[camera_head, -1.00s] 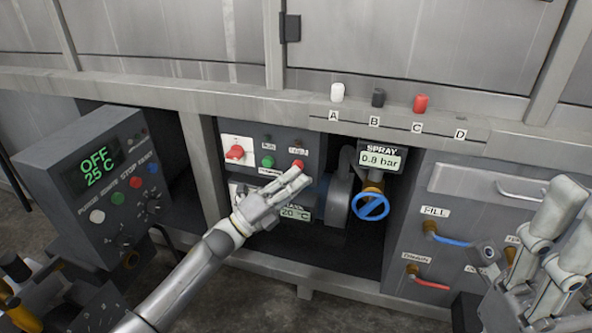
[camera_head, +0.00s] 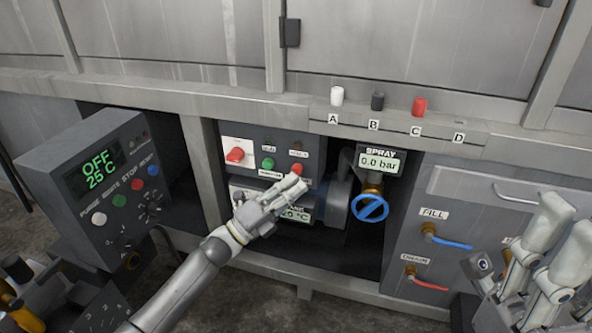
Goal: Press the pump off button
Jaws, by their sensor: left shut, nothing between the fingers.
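The pump panel (camera_head: 283,144) is a dark box in the middle bay. It carries a red rotary switch (camera_head: 236,155) on a white plate, a green button (camera_head: 268,164) and a red button (camera_head: 297,169). My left gripper (camera_head: 300,186) is shut and empty, with its fingertips just below the red button; I cannot tell whether they touch it. The hand hides part of a lower display. The spray display (camera_head: 379,162) reads 0.0 bar. My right gripper (camera_head: 566,250) is at the right edge, its fingers seemingly apart.
A control box (camera_head: 95,180) at left shows OFF and 25 C. A blue valve wheel (camera_head: 370,208) stands right of the pump. Fill (camera_head: 452,242) and drain (camera_head: 428,283) handles are on the right panel. White, black and red pegs stand on the ledge (camera_head: 400,119) above.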

